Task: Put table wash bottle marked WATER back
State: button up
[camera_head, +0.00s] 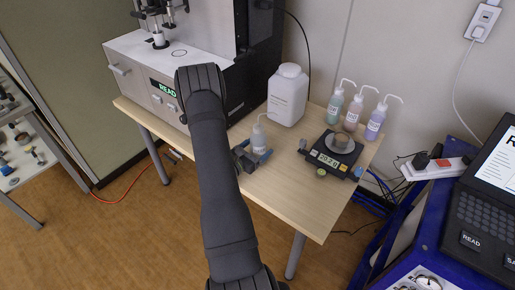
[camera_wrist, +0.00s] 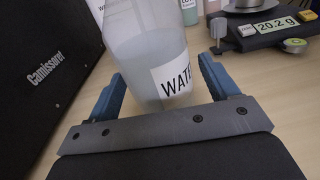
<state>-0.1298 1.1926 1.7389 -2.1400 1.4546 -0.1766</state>
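The wash bottle marked WATER (camera_wrist: 148,55) is a translucent white bottle with a white label. In the head view the bottle (camera_head: 259,138) is upright at the table's middle, just beyond my gripper (camera_head: 252,157). In the wrist view the blue fingers of my gripper (camera_wrist: 163,70) are apart, one on each side of the bottle's lower body. A small gap shows at the right finger; contact at the left finger is unclear. The bottle's top is cut off in the wrist view.
A large white jug (camera_head: 288,96) stands behind the bottle. Three coloured wash bottles (camera_head: 352,113) stand at the back right, behind a balance (camera_head: 333,154) reading 20.2 g. The black-and-grey analyser (camera_head: 150,70) is at left. The front right tabletop (camera_head: 290,200) is clear.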

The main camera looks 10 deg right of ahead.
aim_at(253, 146)
jog(key=shift+r, duration=0.15)
jog(key=v, duration=1.2)
jog(key=shift+w+d, duration=0.1)
jog(key=x, duration=1.1)
jog(key=shift+w+d, duration=0.15)
jog(key=shift+d, duration=0.15)
jog(key=shift+w+d+r, duration=0.1)
jog(key=shift+w+r, duration=0.1)
jog(key=shift+s+r, duration=0.1)
jog(key=shift+r, duration=1.05)
